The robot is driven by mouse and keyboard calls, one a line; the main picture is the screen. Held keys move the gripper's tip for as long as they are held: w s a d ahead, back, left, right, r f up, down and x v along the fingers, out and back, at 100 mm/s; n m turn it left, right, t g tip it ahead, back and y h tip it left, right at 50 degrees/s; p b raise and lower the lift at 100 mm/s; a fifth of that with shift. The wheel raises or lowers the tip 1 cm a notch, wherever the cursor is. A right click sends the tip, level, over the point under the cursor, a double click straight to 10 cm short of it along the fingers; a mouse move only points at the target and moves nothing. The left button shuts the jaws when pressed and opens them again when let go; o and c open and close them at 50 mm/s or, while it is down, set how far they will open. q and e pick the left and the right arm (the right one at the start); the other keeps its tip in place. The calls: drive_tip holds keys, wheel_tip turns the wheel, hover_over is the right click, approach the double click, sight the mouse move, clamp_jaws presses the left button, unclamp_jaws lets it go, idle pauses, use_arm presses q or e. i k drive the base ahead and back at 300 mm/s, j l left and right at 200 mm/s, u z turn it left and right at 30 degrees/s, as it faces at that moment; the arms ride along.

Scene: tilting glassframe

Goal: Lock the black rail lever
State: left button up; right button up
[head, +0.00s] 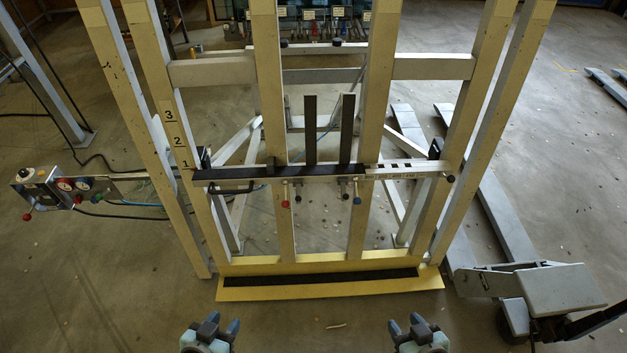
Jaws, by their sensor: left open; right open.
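A black rail (262,173) lies across the wooden and metal frame (265,80) at mid height. A black handle-like lever (232,190) sits under the rail's left part. Whether it is locked cannot be told at this size. My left gripper (211,330) and my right gripper (416,330) are at the bottom edge, both open and empty, well short of the rail and touching nothing.
A yellow bottom ledge (330,294) with a black strip lies between my grippers and the frame. A control box (62,188) with hoses stands at left. Grey metal equipment (550,288) stands at right. Two black upright bars (310,128) rise from the rail. Floor before the ledge is mostly clear.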

sight(451, 178)
drive_tip(key=i+z, duration=0.25)
drive_tip(key=i, duration=0.3)
drive_tip(key=i+j+z, duration=0.15)
drive_tip(key=i+z, duration=0.15)
drive_tip(key=i, duration=0.25)
